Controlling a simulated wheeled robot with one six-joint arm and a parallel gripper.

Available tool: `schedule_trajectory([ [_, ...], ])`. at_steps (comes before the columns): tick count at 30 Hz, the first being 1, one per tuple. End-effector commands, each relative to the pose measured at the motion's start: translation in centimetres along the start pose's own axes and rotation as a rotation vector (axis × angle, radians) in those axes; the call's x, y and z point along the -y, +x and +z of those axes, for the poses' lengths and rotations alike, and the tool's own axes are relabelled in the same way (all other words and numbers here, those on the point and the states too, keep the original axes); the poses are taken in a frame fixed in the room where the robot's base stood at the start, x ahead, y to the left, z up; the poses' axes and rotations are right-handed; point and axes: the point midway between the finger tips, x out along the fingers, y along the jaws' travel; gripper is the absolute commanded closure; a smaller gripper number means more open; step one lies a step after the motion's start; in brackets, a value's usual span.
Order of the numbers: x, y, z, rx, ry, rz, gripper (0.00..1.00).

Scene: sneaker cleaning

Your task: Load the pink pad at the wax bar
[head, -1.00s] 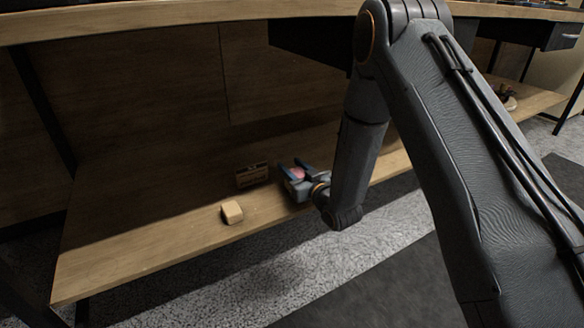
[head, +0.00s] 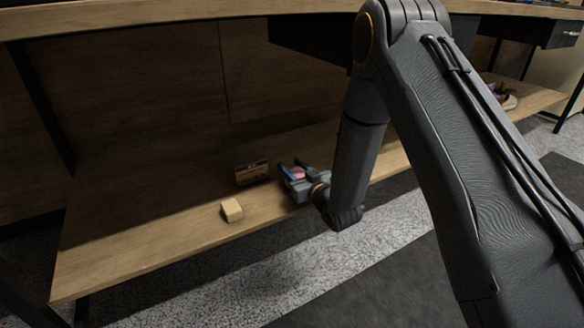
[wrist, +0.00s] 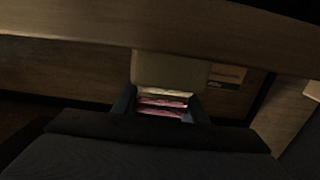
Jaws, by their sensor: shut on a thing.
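My gripper (head: 296,172) is low over the wooden shelf, shut on the pink pad (head: 298,174). In the wrist view, the pad (wrist: 163,103) shows as pink layers with a pale strip between the two dark fingers. A cream block (head: 231,210), which looks like the wax bar, lies near the shelf's front edge, to the left of my gripper and apart from it in the head view. In the wrist view, a tan block shape (wrist: 170,68) shows just beyond the pad; whether they touch cannot be told.
A small brown labelled box (head: 252,173) stands on the shelf (head: 130,258), between the block and my gripper and farther back. The tabletop (head: 180,16) overhangs above. The shelf's left part is clear. Small items (head: 502,92) sit at the far right.

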Motion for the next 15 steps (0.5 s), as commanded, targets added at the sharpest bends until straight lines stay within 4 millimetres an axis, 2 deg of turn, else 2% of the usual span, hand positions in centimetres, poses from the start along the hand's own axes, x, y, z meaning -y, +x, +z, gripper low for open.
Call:
schedule_trajectory([
  [10,0.01,-0.04,0.04,0.002,0.001,0.000,0.83],
  [15,0.02,-0.11,-0.80,0.002,0.000,0.000,0.83],
])
